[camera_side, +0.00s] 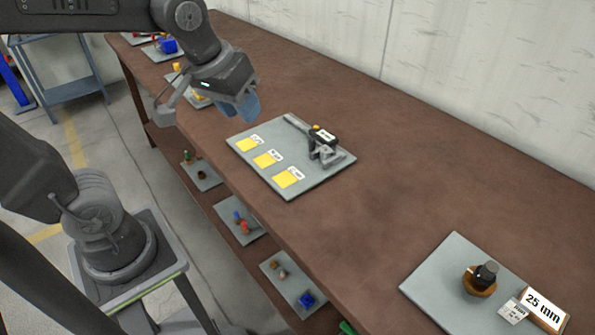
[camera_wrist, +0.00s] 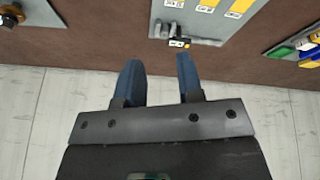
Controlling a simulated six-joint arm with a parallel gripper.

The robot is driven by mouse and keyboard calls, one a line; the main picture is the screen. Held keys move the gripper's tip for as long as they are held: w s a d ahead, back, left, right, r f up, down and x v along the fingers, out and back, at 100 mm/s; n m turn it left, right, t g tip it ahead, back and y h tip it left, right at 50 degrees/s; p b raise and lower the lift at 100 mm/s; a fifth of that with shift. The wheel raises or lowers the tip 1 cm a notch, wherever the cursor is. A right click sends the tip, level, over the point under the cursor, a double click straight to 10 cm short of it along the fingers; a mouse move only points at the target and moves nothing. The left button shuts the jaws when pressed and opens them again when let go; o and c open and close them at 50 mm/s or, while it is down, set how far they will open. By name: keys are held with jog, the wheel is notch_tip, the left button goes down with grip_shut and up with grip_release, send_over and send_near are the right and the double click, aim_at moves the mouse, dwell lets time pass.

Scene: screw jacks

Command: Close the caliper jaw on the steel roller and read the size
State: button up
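The caliper (camera_side: 322,143) is a dark and grey tool with a long grey beam, lying on a grey plate (camera_side: 292,187) on the brown bench. It also shows near the plate's edge in the wrist view (camera_wrist: 180,43). I cannot make out a steel roller, the jaw gap or the reading on its small display. My gripper (camera_side: 240,108) hangs above the bench, left of the caliper in the side view and apart from it. In the wrist view its two blue fingers (camera_wrist: 160,80) are spread with nothing between them.
Several yellow pads (camera_side: 267,160) with small labels lie on the caliper's plate. At the lower right, another plate (camera_side: 430,284) holds a dark knobbed part (camera_side: 482,278) beside a "25 mm" sign (camera_side: 544,309). Bare bench separates the plates. A wall (camera_side: 450,75) runs behind.

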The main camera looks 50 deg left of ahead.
jog(key=s+d+f+m+t, duration=0.1)
jog(key=s+m, duration=0.2)
jog(key=s, duration=0.3)
jog(key=shift+s+f+m, duration=0.25)
jog(key=shift+f+m, duration=0.05)
jog(key=shift+m, duration=0.1)
